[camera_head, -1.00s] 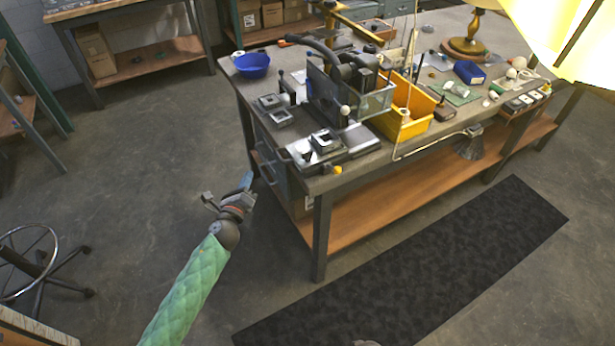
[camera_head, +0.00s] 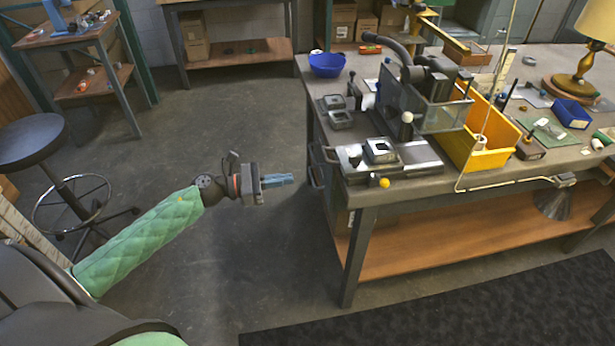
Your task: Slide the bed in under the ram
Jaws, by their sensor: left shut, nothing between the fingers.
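The bed looks to be the flat metal slide (camera_head: 417,155) at the bench's near left corner, with a square grey fixture (camera_head: 380,150) on it and a small handle (camera_head: 328,154) at its left end. It sits out in front of the press (camera_head: 435,75), which has a dark head and a clear guard (camera_head: 440,115). The ram is hard to make out behind the guard. My left gripper (camera_head: 288,179) is shut and empty, pointing right. It is left of the bench, over the floor, apart from the bed and its handle. My right gripper is not in view.
The bench (camera_head: 365,193) has a blue bowl (camera_head: 327,64), two small square fixtures (camera_head: 340,119), a yellow bin (camera_head: 480,150) and a yellow knob (camera_head: 384,183) at its front edge. A round stool (camera_head: 35,140) stands left. The floor between is clear.

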